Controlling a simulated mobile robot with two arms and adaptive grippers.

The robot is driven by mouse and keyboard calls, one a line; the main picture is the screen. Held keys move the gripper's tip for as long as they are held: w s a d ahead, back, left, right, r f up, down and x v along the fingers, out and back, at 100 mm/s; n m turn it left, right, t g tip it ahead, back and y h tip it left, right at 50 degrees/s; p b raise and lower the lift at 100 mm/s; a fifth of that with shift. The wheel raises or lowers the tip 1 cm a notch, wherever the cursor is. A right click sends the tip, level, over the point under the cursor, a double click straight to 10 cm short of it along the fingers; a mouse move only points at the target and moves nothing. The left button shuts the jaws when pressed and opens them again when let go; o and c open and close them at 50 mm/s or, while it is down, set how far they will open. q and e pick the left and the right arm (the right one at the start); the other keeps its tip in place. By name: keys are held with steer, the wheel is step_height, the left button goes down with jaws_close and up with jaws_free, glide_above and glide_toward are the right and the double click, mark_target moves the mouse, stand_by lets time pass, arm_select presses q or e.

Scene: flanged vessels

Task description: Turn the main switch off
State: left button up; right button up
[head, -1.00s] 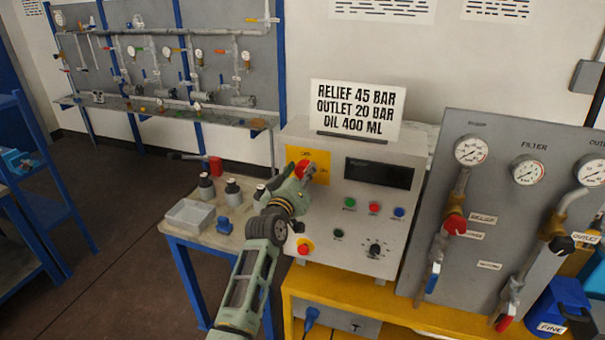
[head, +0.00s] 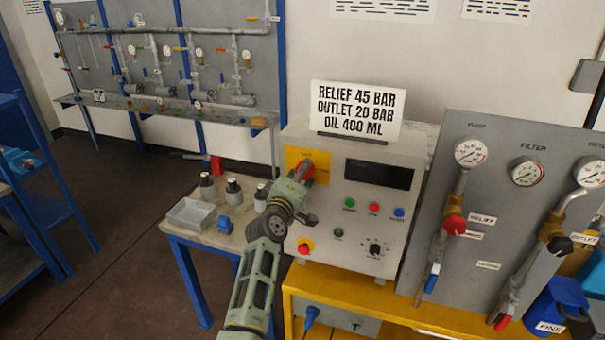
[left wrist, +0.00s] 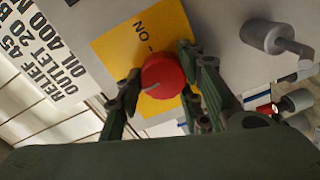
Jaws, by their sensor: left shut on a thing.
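The main switch is a red rotary knob (head: 306,171) on a yellow plate (head: 320,158) at the upper left of the grey control box front. My left gripper (head: 303,177) is at the knob and partly covers it. In the left wrist view the left gripper (left wrist: 160,72) has one finger on each side of the red knob (left wrist: 165,78) and is shut on it. The word "ON" shows on the yellow plate (left wrist: 120,50) beside the knob, with a short line near it. A pale mark shows on the knob's face. My right gripper is not in view.
The control box (head: 330,235) carries a dark display (head: 379,174), several coloured buttons and a lower black knob (head: 375,249). A side table (head: 180,236) with bottles and a tray (head: 190,215) stands left. A gauge panel (head: 500,200) stands right.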

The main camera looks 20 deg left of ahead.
arm_select(q)
steer(key=shift+r, duration=0.3)
steer(key=o, duration=0.8)
steer(key=shift+o, duration=1.3)
steer(key=shift+d+f, duration=0.1)
